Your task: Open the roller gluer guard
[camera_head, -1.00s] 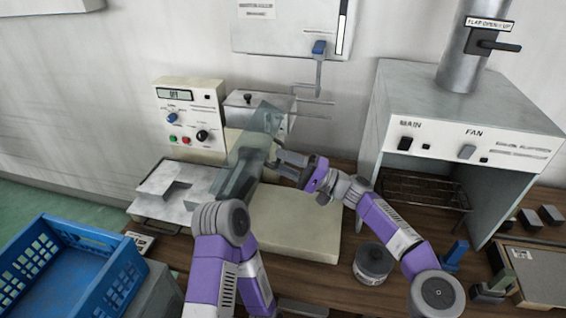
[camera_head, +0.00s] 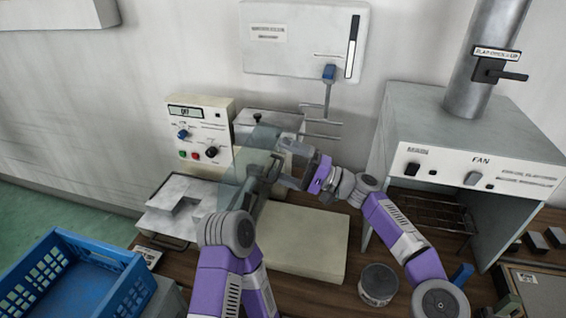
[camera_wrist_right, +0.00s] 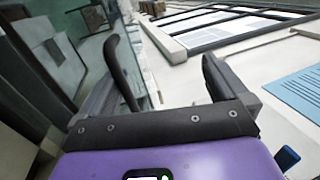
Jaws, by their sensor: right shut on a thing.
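The roller gluer has a cream control panel (camera_head: 200,132) and a cream base slab (camera_head: 312,238). Its transparent greenish guard (camera_head: 238,170) stands tilted over the middle of the machine, between the pale left plate (camera_head: 180,207) and the slab. My right gripper (camera_head: 285,167) reaches in from the right and is shut at the guard's right side. The wrist view shows its dark fingers (camera_wrist_right: 170,80) near a curved black bar and the glassy guard; the exact contact is hard to make out. My left arm is folded in front; its gripper is not visible.
A fume hood (camera_head: 475,150) with a duct stands at the right. A round tin (camera_head: 378,284) sits on the wooden bench in front. A blue crate (camera_head: 75,270) is at the lower left. A wall box (camera_head: 303,45) with a lever hangs behind the gluer.

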